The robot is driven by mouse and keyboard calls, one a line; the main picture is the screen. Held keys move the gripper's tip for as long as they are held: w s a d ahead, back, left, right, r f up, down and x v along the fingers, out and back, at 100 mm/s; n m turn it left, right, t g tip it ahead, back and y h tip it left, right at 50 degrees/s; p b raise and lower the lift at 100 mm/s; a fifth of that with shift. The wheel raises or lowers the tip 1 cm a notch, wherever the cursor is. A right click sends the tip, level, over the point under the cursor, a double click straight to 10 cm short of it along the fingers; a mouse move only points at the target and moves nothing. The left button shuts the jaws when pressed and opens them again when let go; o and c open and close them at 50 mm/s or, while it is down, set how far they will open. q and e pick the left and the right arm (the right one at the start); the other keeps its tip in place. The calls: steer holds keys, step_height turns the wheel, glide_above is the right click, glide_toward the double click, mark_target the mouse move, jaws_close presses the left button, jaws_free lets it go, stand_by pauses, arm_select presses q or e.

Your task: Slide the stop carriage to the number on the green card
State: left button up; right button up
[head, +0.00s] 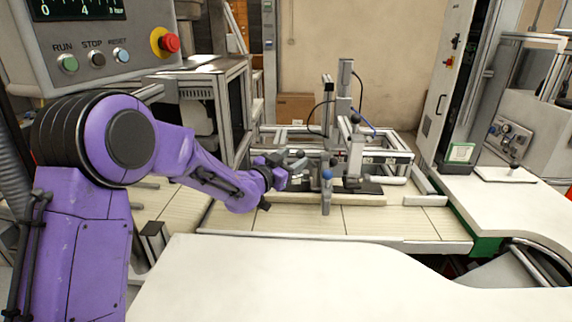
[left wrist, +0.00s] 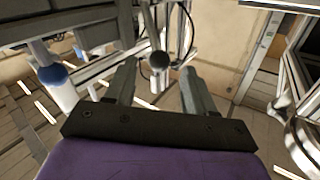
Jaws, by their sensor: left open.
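My left gripper (head: 298,165) is open in front of the rail frame, left of the grey post with a blue top (head: 326,190). In the left wrist view, a dark round knob (left wrist: 158,62) on a rod shows between the open fingers (left wrist: 158,75); I cannot tell how far beyond them it is. A grey upright block with a dark ball on top (head: 355,160), perhaps the stop carriage, stands right of the gripper. The green-edged card (head: 460,153) stands on the right bench; its number is too small to read. My right gripper is not in view.
A dark strip on a pale base (head: 365,198) runs along the front of the aluminium frame (head: 400,158). A control box with a red button (head: 169,43) is at upper left. The white worktop (head: 300,280) in front is clear. A cabinet stands at right.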

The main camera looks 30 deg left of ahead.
arm_select(q)
steer(key=s, duration=0.4)
steer(key=shift+s+a, duration=0.15)
steer(key=shift+a, duration=0.15)
